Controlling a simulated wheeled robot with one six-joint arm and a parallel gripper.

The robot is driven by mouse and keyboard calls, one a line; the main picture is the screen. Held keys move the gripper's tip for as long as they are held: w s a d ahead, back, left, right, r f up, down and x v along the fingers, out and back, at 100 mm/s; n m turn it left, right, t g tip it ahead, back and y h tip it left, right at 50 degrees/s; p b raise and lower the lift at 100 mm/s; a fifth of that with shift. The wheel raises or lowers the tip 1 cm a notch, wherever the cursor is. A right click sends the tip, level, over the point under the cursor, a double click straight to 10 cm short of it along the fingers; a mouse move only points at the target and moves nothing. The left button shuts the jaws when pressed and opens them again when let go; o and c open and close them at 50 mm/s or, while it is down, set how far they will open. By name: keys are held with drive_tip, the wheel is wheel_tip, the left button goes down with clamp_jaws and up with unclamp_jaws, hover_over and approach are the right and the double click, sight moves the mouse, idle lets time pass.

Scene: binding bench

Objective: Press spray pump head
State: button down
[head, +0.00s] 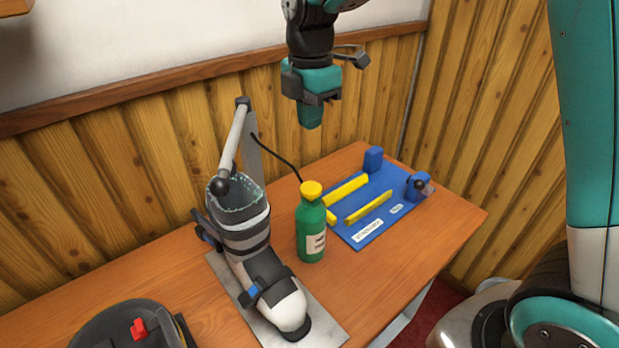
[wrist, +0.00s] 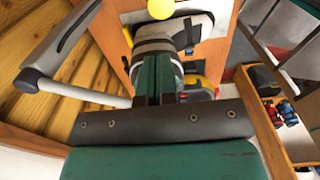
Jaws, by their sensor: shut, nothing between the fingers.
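The spray bottle is green with a pale label (head: 312,232) and stands upright on the wooden bench. Its yellow pump head (head: 311,190) sits on top and looks uncovered. My gripper (head: 311,122) points down with its fingers together and empty. In the head view it is well above the pump head, with clear air between them. In the wrist view the shut fingertips (wrist: 158,62) are in the middle, and a round yellow thing (wrist: 161,8), which looks like the pump head, is at the top edge. The bottle's body cannot be made out there.
A ski-boot-like binding device (head: 246,235) with an upright grey lever (head: 234,138) stands left of the bottle. A blue board (head: 372,232) with yellow bars lies to the right, and a black cable runs behind the bottle. The bench's front right (head: 410,262) is bare.

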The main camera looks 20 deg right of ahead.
sight(311, 188)
wheel_tip(311, 188, down, 14)
drive_tip(key=p, duration=0.4)
drive_tip(key=shift+r, duration=0.1)
drive_tip(key=shift+f+b, duration=0.7)
drive_tip(key=shift+f, duration=0.5)
drive_tip(key=shift+s+r, duration=0.1)
drive_tip(key=shift+r, duration=0.05)
wheel_tip(311, 188, up, 4)
drive_tip(key=p, duration=0.3)
wheel_tip(311, 188, up, 10)
drive_tip(key=b, duration=0.3)
